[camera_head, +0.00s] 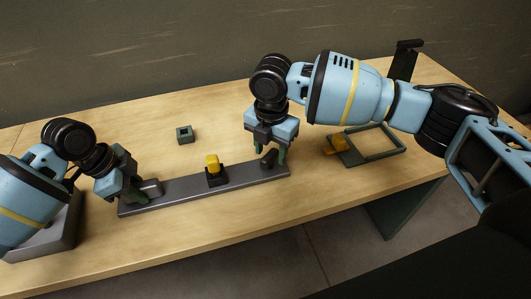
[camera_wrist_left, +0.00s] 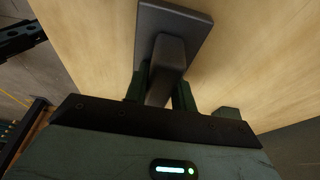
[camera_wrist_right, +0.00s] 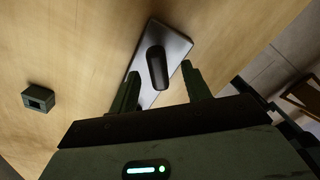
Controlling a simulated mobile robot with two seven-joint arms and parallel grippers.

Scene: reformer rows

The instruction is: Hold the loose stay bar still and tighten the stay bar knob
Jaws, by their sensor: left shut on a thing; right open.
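The long grey bar (camera_head: 190,189) lies on the table. A grey upright block (camera_head: 151,188) stands at its left end, a yellow knob (camera_head: 213,163) on a black base near its middle, and a dark oblong knob (camera_head: 268,158) at its right end. I cannot tell which knob is the stay bar knob. My left gripper (camera_head: 140,192) is shut on the grey block, also seen in the left wrist view (camera_wrist_left: 167,60). My right gripper (camera_wrist_right: 160,76) is open above the right end, its fingers either side of the dark knob (camera_wrist_right: 157,67), with gaps visible.
A small green block with a hole (camera_head: 185,134) sits behind the bar. A green open frame (camera_head: 382,153) with a yellow piece (camera_head: 336,145) lies to the right. A grey box (camera_head: 60,238) is at the left. The wood table (camera_head: 225,217) is clear in front of the bar.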

